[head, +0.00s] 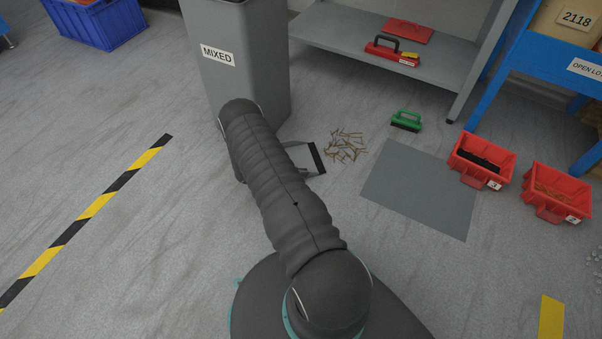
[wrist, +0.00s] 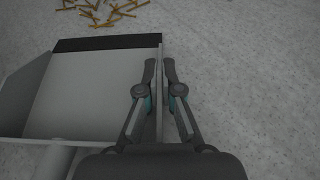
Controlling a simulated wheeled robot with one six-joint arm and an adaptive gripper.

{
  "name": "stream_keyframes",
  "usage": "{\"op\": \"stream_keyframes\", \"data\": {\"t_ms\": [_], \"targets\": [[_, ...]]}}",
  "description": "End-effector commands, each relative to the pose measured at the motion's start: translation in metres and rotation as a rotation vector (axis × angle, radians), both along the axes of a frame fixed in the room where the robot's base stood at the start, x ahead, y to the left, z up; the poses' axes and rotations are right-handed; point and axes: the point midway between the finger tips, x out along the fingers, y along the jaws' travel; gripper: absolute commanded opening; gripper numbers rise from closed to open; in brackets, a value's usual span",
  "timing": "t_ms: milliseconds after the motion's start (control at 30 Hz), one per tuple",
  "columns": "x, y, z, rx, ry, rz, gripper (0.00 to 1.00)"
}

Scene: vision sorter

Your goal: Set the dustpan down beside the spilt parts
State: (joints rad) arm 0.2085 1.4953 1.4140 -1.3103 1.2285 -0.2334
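The dustpan (wrist: 95,95) is a light grey pan with a dark front lip; in the wrist view it fills the left half. Its lip also shows in the head view (head: 317,158), beside my arm. My gripper (wrist: 160,68) is shut on its thin right side wall, one finger on each side. The spilt parts (head: 346,146) are a loose heap of brownish, screw-like pieces on the floor, just right of the lip in the head view and beyond it in the wrist view (wrist: 100,12). I cannot tell whether the pan touches the floor. My arm hides much of the pan and my gripper in the head view.
A grey bin marked MIXED (head: 235,75) stands behind my arm. Two red bins (head: 482,160) stand further right. A grey shelf (head: 345,40) stands behind.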

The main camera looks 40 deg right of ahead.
Motion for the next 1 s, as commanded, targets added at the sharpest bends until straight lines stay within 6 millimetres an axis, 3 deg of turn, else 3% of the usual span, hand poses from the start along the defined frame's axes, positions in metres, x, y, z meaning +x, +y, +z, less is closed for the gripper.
{"op": "stream_keyframes", "data": {"t_ms": [333,400,467,833,1000], "targets": [[0.0,0.0,-0.002,0.0,-0.001,0.0,0.0],[0.0,0.0,-0.002,0.0,0.0,0.0,0.21],[0.0,0.0,-0.002,0.0,0.0,0.0,0.35],[0.001,0.003,-0.001,0.0,0.0,0.001,0.35],[0.009,0.021,0.007,0.0,-0.001,0.003,0.35]]}}
